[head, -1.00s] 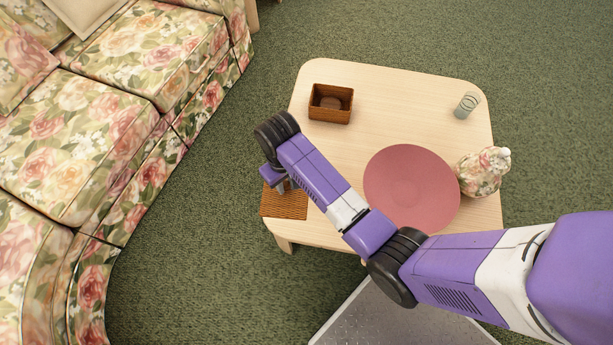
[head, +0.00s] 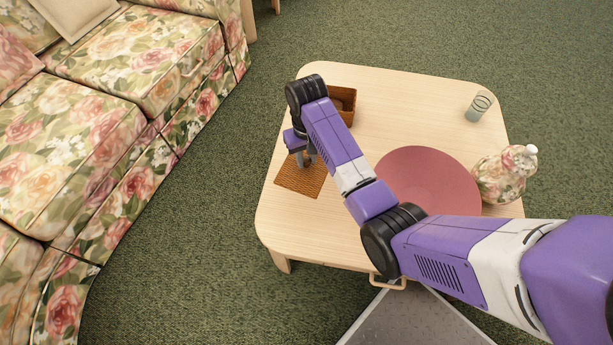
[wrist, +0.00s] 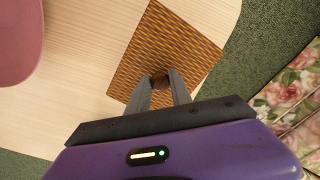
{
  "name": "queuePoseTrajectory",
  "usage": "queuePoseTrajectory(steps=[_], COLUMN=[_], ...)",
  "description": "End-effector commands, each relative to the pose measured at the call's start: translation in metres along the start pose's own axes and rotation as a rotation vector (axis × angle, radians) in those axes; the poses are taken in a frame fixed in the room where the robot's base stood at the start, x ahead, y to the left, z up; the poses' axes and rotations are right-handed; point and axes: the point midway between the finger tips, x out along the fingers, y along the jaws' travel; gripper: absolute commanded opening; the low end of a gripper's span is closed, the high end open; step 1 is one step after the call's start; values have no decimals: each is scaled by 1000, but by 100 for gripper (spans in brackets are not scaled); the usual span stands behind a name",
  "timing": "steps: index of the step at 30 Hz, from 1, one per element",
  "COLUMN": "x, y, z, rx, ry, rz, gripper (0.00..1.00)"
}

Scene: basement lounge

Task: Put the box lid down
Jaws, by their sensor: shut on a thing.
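The box lid (head: 299,180) is a flat brown woven square with a small round knob. My gripper (head: 306,160) is above it, with its fingers shut on the knob. In the wrist view the lid (wrist: 178,45) lies beyond my gripper (wrist: 160,82), whose fingers pinch the brown knob from both sides. The lid is over the left part of the pale wooden table (head: 300,230). I cannot tell whether it touches the tabletop. The open woven box (head: 343,104) stands just behind it, partly hidden by my arm.
A pink round plate (head: 430,180) lies at the table's middle right and shows in the wrist view (wrist: 18,40). A floral jar (head: 504,174) and a glass (head: 479,105) stand on the right. A floral sofa (head: 110,110) is to the left. The table's front left is bare.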

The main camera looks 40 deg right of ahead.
Motion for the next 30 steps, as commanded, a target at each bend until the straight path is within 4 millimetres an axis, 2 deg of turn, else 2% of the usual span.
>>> queuePoseTrajectory(steps=[1, 4, 13, 20, 30], x=[16, 33, 54, 87, 90], y=[0, 0, 0, 0, 0], z=[1, 0, 0, 0, 0], rx=[0, 0, 1, 1, 0], ry=[-3, -2, 0, -1, 1], rz=[0, 0, 0, 0, 0], gripper=[0, 0, 0, 0, 0])
